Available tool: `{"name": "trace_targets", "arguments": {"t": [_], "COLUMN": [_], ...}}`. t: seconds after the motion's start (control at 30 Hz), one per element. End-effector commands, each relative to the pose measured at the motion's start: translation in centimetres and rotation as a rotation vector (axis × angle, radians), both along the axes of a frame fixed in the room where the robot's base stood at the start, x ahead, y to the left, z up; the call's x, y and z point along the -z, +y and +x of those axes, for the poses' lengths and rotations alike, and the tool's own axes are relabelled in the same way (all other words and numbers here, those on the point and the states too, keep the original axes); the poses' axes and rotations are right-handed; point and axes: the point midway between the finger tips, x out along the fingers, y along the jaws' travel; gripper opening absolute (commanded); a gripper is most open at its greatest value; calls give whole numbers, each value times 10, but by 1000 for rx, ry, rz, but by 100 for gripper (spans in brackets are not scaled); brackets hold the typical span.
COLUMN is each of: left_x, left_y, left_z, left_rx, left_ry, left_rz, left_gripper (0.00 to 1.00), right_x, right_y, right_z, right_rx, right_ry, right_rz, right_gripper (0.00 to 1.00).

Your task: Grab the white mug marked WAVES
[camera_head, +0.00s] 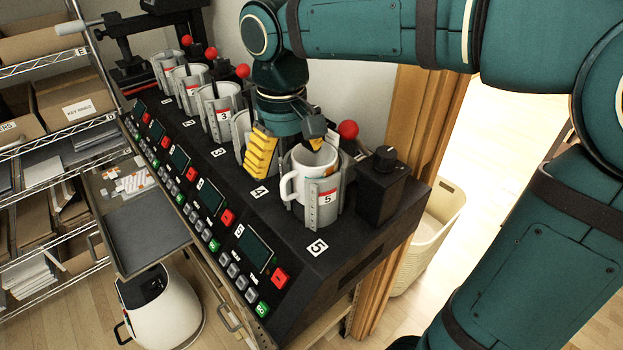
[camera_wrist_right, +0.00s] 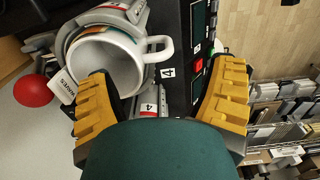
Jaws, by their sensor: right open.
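The white mug (camera_head: 313,176) stands upright in press station 5, its handle pointing left towards the control panel. In the right wrist view the mug (camera_wrist_right: 112,62) shows its open mouth, and a white tag reading WAVES (camera_wrist_right: 68,84) hangs at its rim. My right gripper (camera_head: 287,158) is open above the mug. One yellow finger is outside it on the station 4 side, and the other is over its mouth. Contact cannot be told. My left gripper is not in view.
Grey holder walls (camera_head: 328,205) surround the mug closely. A red ball knob (camera_head: 348,129) and a black knob block (camera_head: 385,180) stand beside it. A wire shelf (camera_head: 60,130) stands at left and a cream basket (camera_head: 432,235) at right.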

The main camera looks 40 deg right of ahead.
Motion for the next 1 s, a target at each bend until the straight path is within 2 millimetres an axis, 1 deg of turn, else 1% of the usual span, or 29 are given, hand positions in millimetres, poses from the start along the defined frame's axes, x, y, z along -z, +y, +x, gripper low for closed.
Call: {"name": "trace_targets", "arguments": {"t": [0.03, 0.27, 0.5, 0.57, 0.67, 0.87, 0.9, 0.97, 1.0], "left_x": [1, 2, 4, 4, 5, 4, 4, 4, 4], "left_y": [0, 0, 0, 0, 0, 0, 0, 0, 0], "left_z": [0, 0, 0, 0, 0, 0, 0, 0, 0], "left_rx": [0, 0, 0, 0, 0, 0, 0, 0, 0], "left_ry": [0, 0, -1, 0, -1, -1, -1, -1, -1], "left_rz": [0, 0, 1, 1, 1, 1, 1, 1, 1], "left_gripper": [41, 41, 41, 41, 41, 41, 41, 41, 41], "right_x": [6, 21, 54, 60, 64, 64, 64, 64, 64], "right_y": [0, -1, -5, -5, -5, -5, -5, -5, -5], "right_z": [-1, -1, -4, -4, -3, -3, -3, -3, -3], "right_rx": [0, 0, 0, 0, 0, 0, 0, 0, 0], "right_ry": [3, 2, 3, 3, 1, 0, 0, 0, 0], "right_rz": [0, 0, 1, 1, 1, 1, 1, 1, 1], "right_gripper": [82, 82, 82, 82, 82, 82, 75, 54, 40]}}
